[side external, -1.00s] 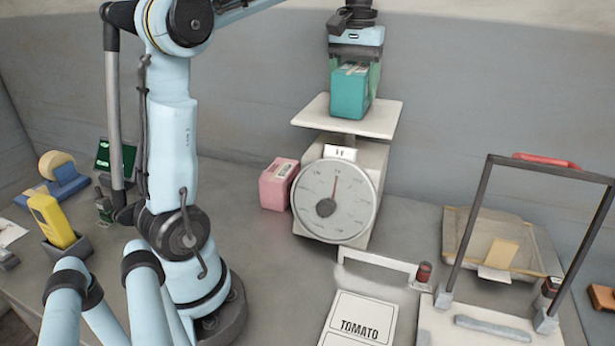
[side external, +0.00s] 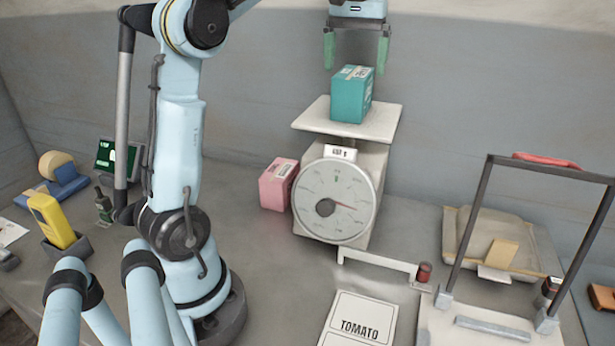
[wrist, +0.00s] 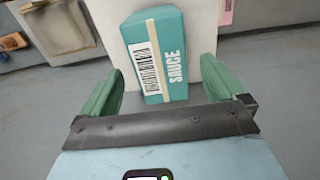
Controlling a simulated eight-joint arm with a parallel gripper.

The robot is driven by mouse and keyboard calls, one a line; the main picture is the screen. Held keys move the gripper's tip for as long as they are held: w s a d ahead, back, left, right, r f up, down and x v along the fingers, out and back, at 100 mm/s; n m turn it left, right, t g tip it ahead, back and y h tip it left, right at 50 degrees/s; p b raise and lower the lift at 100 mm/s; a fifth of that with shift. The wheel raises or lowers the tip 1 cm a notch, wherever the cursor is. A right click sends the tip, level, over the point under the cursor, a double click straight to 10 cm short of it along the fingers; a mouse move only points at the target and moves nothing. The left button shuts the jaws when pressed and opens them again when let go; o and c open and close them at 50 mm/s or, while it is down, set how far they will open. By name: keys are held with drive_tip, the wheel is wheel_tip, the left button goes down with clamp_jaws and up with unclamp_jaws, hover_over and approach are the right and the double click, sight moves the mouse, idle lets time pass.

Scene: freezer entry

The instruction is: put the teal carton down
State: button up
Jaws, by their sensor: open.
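The teal carton (side external: 351,95) stands upright on the white platform (side external: 313,117) of the dial scale (side external: 336,200). My gripper (side external: 355,63) is open and empty above the carton, with its green fingers apart and clear of it. In the wrist view the carton (wrist: 157,58) shows a barcode and the word SAUCE, between and beyond the open green fingers (wrist: 160,92). The scale's needle points to the right and slightly down.
A pink carton (side external: 277,185) stands on the counter left of the scale. A TOMATO card (side external: 358,320) lies in front. A dark frame with a red handle (side external: 546,160) and a tray with a yellow block (side external: 502,252) are at right. Wall lies close behind the scale.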

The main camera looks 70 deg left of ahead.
sight(354, 72)
drive_tip(key=shift+r, duration=1.55)
drive_tip(key=shift+f, duration=0.15)
drive_tip(key=shift+f, duration=3.05)
drive_tip(key=shift+f, duration=0.1)
